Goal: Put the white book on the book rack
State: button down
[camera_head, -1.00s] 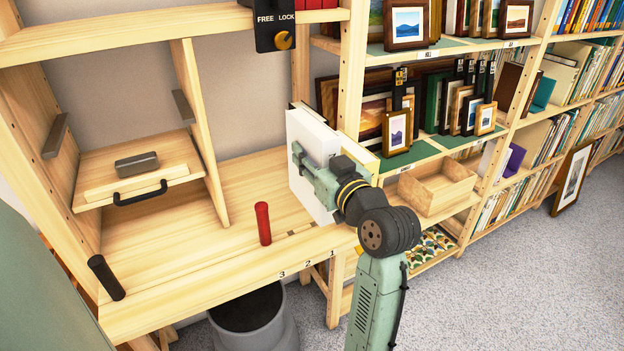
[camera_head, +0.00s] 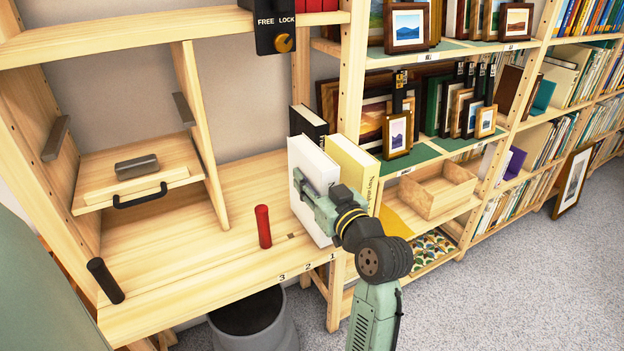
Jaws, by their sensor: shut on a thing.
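The white book (camera_head: 309,165) stands upright at the right end of the wooden desk. A yellow book (camera_head: 352,163) is just to its right and a black book (camera_head: 307,124) shows behind it. My gripper (camera_head: 312,192) is shut on the white book at its near side. The fingertips are partly hidden against the book. The book's lower edge is at or close to the desk surface; I cannot tell whether it touches. No separate rack is clearly visible around the books; their lower parts are mostly hidden.
A red upright handle (camera_head: 263,226) stands left of the white book, near the numbers 3, 2, 1 on the desk edge. A wooden divider (camera_head: 200,130) and a small drawer shelf (camera_head: 140,178) are farther left. Shelves with framed prints (camera_head: 397,134) stand close on the right.

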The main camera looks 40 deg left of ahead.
jog(key=shift+f, duration=0.2)
jog(key=c, duration=1.2)
grip_release()
jog(key=shift+r+p, duration=0.3)
jog(key=shift+r, duration=0.1)
jog(key=p+v, duration=0.3)
jog(key=v, duration=0.9)
jog(key=shift+r, duration=0.15)
